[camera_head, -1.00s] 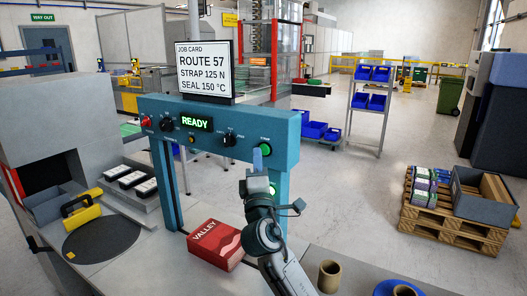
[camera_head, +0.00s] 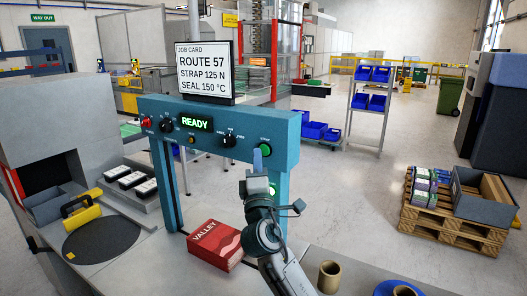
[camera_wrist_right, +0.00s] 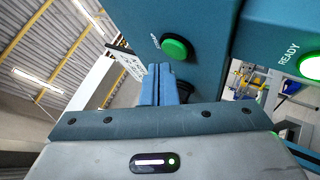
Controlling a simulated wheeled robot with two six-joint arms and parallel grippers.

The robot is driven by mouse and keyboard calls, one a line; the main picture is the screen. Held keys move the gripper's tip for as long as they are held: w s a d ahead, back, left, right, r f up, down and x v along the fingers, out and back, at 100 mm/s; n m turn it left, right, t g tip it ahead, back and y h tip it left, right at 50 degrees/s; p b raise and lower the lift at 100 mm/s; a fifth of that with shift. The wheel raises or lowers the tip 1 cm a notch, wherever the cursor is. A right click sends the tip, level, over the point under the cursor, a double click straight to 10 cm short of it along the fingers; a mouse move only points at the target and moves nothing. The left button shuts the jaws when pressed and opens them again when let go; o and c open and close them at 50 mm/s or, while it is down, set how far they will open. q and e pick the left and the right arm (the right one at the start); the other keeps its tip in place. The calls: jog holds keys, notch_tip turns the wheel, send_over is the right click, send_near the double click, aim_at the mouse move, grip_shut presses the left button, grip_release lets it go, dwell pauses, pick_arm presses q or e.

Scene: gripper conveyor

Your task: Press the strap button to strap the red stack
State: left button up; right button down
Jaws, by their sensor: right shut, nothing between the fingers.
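The strap button is a green round button at the right end of the teal frame's crossbar (camera_head: 220,113). Its top shows in the head view (camera_head: 266,147), partly behind my right fingertips, and all of it shows in the wrist view (camera_wrist_right: 175,49). My right gripper (camera_head: 258,158) is shut and empty, its blue fingers upright in front of the button. In the wrist view the fingertips (camera_wrist_right: 160,68) sit close beside the button, apart from it in the picture; contact is not visible. The red stack, marked VALLEY (camera_head: 214,243), lies under the frame. My left gripper is out of view.
A second green button (camera_head: 272,190) sits lower on the right post; in the wrist view it (camera_wrist_right: 311,67) has a READY label. The display (camera_head: 195,123) reads READY. Dark knobs and a red button share the crossbar. A cardboard roll (camera_head: 330,276) stands at the right.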

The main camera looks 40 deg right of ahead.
jog(key=shift+d, duration=0.1)
dwell(0.7)
jog(key=shift+w+d, duration=0.2)
jog(key=shift+d, duration=0.15)
jog(key=shift+w+d, duration=0.1)
jog(key=shift+d, duration=0.2)
dwell(0.6)
jog(key=shift+a, duration=0.1)
jog(key=shift+s+a, duration=0.3)
jog(key=shift+a, duration=0.35)
jog(key=shift+s+a, duration=0.3)
jog(key=shift+a, duration=0.45)
jog(key=shift+s+a, duration=0.35)
jog(key=shift+a, duration=0.45)
jog(key=shift+s+a, duration=0.3)
jog(key=shift+a, duration=0.45)
jog(key=shift+f, duration=0.1)
